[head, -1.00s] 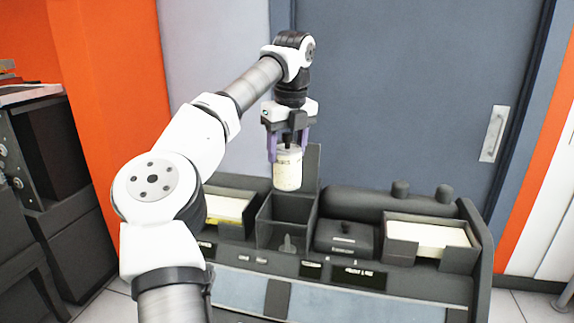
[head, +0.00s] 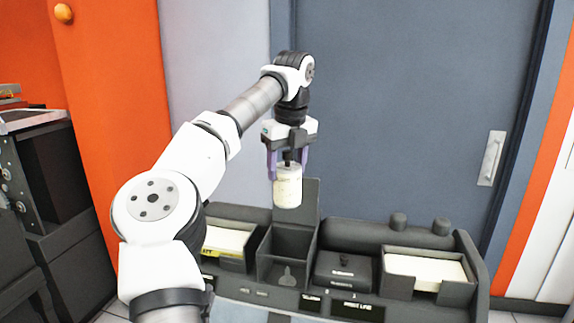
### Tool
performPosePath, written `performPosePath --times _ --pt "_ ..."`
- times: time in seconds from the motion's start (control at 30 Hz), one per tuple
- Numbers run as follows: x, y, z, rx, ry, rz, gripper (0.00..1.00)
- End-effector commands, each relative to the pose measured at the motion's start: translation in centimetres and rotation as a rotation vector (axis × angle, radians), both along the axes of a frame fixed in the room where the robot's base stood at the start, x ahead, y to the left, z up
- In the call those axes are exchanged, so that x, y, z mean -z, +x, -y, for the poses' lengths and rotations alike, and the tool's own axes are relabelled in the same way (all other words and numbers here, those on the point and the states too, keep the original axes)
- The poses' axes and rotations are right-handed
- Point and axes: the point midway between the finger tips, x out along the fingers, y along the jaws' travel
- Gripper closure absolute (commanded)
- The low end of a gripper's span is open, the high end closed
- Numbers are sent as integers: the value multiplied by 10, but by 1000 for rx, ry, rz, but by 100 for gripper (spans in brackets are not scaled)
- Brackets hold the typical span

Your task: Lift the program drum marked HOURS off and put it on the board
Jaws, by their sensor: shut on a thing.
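The program drum (head: 288,189) is a pale cream cylinder with a dark stem on top. It hangs upright in my gripper (head: 288,158), whose purple-sided fingers are shut on the stem. The drum is held in the air above an open dark compartment (head: 290,243) of the machine, in front of its raised back plate. Faint markings show on the drum, but they are too small to read. I cannot tell which thing is the board.
Card trays with pale cards flank the compartment, one at the left (head: 226,240) and one at the right (head: 428,268). Orange panels and a grey door are behind.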

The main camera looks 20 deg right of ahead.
Motion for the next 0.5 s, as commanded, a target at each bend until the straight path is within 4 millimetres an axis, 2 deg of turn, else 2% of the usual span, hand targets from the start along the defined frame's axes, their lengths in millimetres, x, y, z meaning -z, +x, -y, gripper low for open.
performPosePath --times 0.5 --pt "-27 0 0 0 -1 1 75"
